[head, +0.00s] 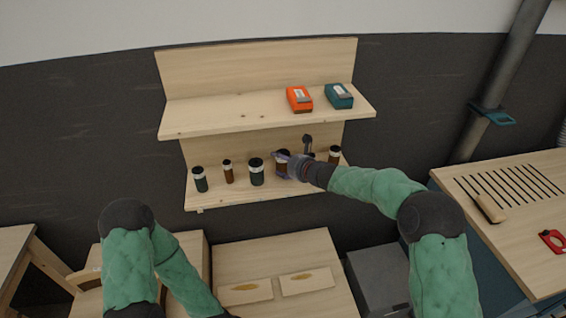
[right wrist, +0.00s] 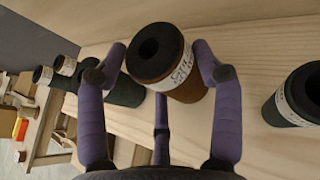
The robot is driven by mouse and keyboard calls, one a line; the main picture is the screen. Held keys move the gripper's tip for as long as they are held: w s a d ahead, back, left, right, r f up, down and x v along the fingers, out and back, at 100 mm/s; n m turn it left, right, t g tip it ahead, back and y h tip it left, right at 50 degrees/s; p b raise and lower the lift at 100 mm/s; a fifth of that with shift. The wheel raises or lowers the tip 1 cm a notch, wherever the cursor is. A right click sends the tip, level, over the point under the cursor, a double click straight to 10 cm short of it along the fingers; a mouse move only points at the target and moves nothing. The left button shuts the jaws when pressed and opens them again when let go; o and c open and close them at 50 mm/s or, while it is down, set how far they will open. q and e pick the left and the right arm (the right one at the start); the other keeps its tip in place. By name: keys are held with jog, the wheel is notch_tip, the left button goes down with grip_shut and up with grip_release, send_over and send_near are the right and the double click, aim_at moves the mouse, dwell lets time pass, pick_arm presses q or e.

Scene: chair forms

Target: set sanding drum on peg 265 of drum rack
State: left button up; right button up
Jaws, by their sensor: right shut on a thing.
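A brown sanding drum (right wrist: 184,78) with a dark top and a white label band is between the purple fingers of my right gripper (right wrist: 160,68) in the right wrist view. The gripper is shut on it. In the head view my right gripper (head: 288,164) is at the lower shelf, within the row of drums, and partly covers the held drum (head: 281,170). I cannot tell whether the drum touches the shelf. The label is not readable, and I cannot make out a numbered peg. My left gripper is out of view below the frame.
The lower shelf (head: 215,203) holds other labelled drums: dark ones (head: 200,180) (head: 256,173) and brown ones (head: 228,173) (head: 335,155). An orange device (head: 299,98) and a teal device (head: 339,95) lie on the upper shelf (head: 220,115). A slotted bench (head: 525,235) stands right.

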jog(key=shift+f+b, duration=0.45)
jog(key=o, duration=1.5)
jog(key=shift+s, duration=0.1)
jog(key=v, duration=1.1)
jog(key=shift+s+d+r, duration=0.2)
jog(key=shift+s+d, duration=0.05)
jog(key=shift+s, duration=0.05)
